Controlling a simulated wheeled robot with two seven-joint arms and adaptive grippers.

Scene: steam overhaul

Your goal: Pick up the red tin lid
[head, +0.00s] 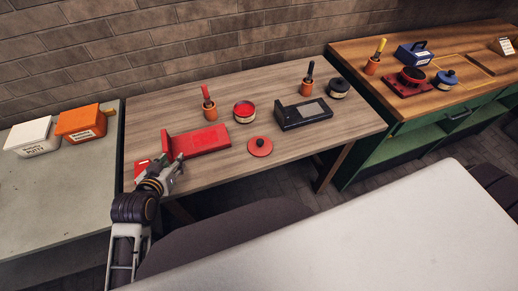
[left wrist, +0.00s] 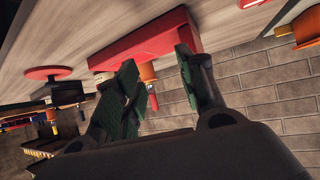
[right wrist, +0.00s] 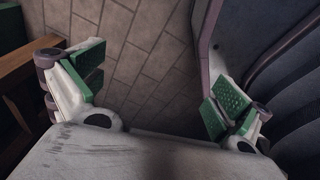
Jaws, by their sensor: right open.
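The red tin lid (head: 260,146), a flat round disc with a knob on top, lies on the wooden table right of the red stand. It also shows at the left of the left wrist view (left wrist: 48,73). My left gripper (head: 173,151) is open and empty at the front left of the table, by the red stand (head: 203,139) and well left of the lid. The open round red tin (head: 244,112) stands behind the lid. My right gripper (right wrist: 160,90) is open and empty, with floor tiles behind it; it is outside the head view.
A black stand (head: 303,114) and a dark tin (head: 339,87) are right of the lid. A red-handled tool in an orange cup (head: 209,112) stands behind the red stand. The tabletop right of the lid, toward the front, is clear. A pale surface (head: 400,230) fills the foreground.

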